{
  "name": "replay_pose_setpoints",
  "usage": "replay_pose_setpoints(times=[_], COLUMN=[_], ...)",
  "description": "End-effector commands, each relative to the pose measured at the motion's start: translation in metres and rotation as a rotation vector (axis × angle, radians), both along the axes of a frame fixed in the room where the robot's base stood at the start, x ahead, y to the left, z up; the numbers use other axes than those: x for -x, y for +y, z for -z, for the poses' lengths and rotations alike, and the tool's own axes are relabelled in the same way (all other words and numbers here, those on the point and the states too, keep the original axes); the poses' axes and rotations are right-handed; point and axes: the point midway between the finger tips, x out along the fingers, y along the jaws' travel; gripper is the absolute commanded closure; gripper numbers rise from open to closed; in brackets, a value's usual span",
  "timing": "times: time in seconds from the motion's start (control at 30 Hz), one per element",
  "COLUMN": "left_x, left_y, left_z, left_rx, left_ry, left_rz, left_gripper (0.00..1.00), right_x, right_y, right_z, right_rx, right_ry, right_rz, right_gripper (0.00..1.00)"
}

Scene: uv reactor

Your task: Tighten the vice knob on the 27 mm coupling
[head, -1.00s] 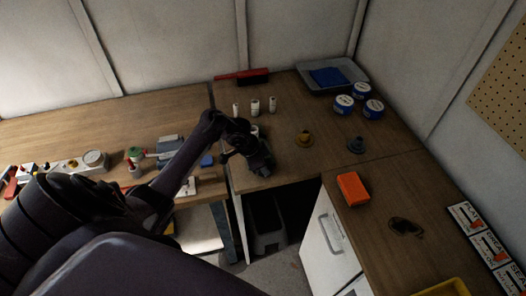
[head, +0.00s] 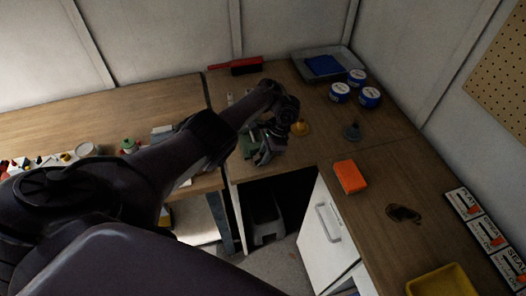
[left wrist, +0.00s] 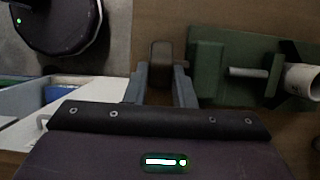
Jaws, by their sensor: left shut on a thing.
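The green vice (left wrist: 208,68) is at the right of the left wrist view. A metal rod (left wrist: 247,72) runs across it toward a white coupling (left wrist: 302,78), cut off by the picture edge. The dark brown vice knob (left wrist: 164,55) is left of the vice body. My left gripper (left wrist: 167,78) is shut on the knob, one finger on each side. In the head view, my left gripper (head: 264,153) is at the front edge of the bench, where my arm and wrist hide most of the vice. I cannot read the coupling's size. My right gripper is not in view.
A yellow piece (head: 300,128) and a blue-grey piece (head: 352,132) stand right of the gripper. An orange block (head: 350,176) lies on the right bench. Blue-and-white tubs (head: 369,97) and a grey tray (head: 343,58) are behind. An open cabinet door (head: 325,222) hangs below.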

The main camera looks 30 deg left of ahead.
Motion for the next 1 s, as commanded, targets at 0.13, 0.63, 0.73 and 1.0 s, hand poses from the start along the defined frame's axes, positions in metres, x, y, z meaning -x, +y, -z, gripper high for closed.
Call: replay_pose_setpoints(times=[0.13,0.63,0.73,1.0], left_x=[-0.003,-0.004,-0.004,-0.004], left_y=[-0.002,-0.003,-0.003,-0.003], left_z=[0.005,0.004,0.004,0.004], left_rx=[-0.055,-0.122,-0.123,-0.122], left_ry=[0.061,0.144,0.145,0.144], left_rz=[-0.002,-0.002,-0.002,-0.002], left_gripper=[1.0,1.0,1.0,0.71], right_x=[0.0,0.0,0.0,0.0], right_y=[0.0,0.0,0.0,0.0], right_z=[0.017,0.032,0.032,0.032], right_rx=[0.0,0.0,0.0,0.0], right_ry=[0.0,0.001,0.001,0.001], right_rz=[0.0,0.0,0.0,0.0], right_gripper=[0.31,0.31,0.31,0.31])
